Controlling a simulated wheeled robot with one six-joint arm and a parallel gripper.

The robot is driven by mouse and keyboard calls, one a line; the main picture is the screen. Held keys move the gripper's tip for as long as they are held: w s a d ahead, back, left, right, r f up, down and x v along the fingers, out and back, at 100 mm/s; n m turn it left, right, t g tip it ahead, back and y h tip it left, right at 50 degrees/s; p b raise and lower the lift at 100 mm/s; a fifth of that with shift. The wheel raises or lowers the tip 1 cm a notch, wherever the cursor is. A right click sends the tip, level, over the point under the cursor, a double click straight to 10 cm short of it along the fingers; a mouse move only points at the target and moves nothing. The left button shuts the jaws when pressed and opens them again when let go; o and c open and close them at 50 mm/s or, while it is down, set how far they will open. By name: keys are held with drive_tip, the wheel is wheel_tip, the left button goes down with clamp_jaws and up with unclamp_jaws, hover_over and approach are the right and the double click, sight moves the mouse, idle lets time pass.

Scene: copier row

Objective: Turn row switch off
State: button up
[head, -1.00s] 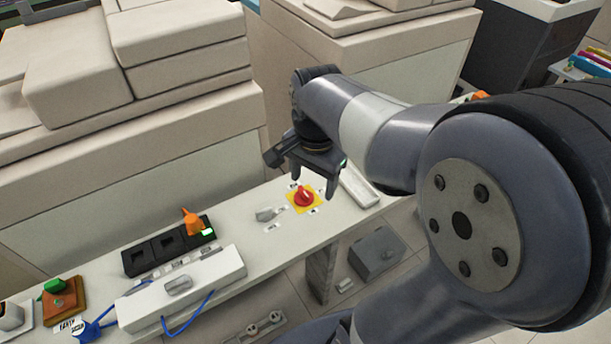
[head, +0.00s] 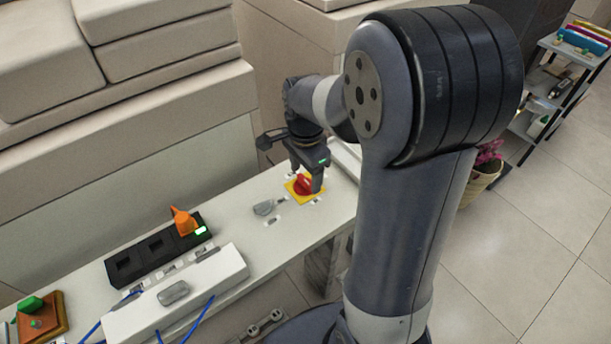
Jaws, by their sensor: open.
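A red rotary knob (head: 301,185) sits on a square yellow plate (head: 291,188) on the white bench, with small white labels around it. My gripper (head: 308,179) points down over the knob. Its jaws are open, with one finger in front of the knob's right side and the other behind it. The gripper hides part of the knob, so its handle's direction is unclear. I cannot tell whether the fingers touch it.
A grey lever switch (head: 268,206) lies just left of the plate. Further left are a black panel (head: 147,257) with an orange handle (head: 183,221), a white box (head: 215,282) with blue cables, and a green button (head: 31,304). Beige copiers (head: 150,170) stand behind the bench.

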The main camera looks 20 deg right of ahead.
drive_tip(key=shift+f, duration=0.45)
drive_tip(key=c, duration=1)
